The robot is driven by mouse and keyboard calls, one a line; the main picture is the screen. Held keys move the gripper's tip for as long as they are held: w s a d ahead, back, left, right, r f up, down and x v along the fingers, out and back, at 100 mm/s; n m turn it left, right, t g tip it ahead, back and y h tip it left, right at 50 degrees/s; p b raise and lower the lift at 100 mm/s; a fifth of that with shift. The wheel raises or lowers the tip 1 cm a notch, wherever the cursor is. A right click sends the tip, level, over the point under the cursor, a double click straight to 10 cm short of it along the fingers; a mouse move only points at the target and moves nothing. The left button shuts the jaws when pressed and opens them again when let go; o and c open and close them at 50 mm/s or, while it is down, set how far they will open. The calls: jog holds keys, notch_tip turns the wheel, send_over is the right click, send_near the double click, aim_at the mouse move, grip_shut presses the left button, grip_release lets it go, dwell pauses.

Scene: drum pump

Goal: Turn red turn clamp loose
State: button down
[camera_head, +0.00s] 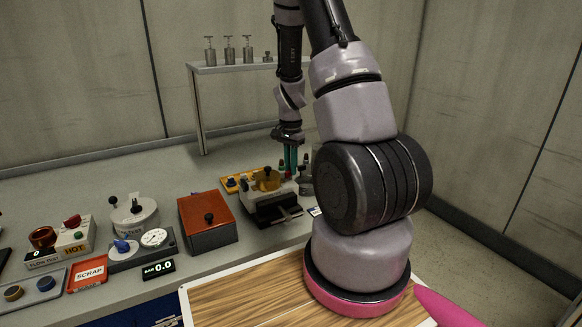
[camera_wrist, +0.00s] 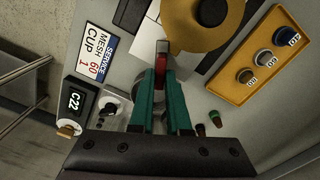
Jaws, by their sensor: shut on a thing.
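The red turn clamp (camera_wrist: 160,61) shows as a small red piece between my fingertips in the wrist view. My gripper (camera_wrist: 160,76) has green fingers that are close together and shut on this red piece. Most of the clamp is hidden by the fingers. A grey metal tip stands just beyond the red part, beside a large gold round part (camera_wrist: 222,18). In the head view my gripper (camera_head: 291,160) points down at the right end of the bench, behind the black and pale device (camera_head: 272,208); the clamp cannot be made out there.
A yellow tray (camera_wrist: 250,88) with several knobs lies right of my fingers. An orange-topped box (camera_head: 207,210) stands left of the device. A shelf (camera_head: 228,68) stands behind.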

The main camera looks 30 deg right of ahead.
jog(key=n, duration=0.6)
jog(key=shift+w, duration=0.15)
jog(key=n, duration=0.6)
jog(key=shift+a+n, duration=0.2)
jog(key=shift+n, duration=0.2)
jog(key=c, duration=0.9)
grip_release()
jog(key=shift+r, duration=0.1)
notch_tip(320, 180, up, 11)
jog(key=shift+f, duration=0.15)
